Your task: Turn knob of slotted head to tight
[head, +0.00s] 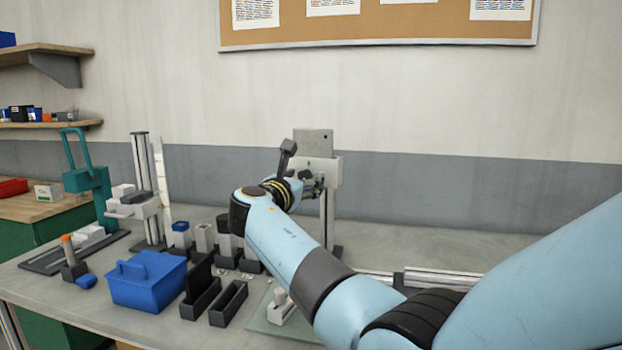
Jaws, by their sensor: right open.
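A pale block-shaped head (328,170) stands on an upright metal post with a grey plate behind it, and I take it for the slotted head. My right arm reaches in from the right, and my right gripper (313,183) is open right at the front left of this head. The gripper and wrist cover the head's lower left part, so I cannot make out the knob or tell whether the fingers touch it. A dark lever-like piece (287,153) rises just left of the head. My left gripper is not in view.
A second post with a pale carriage (136,207) stands at the left beside a teal press (88,180).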

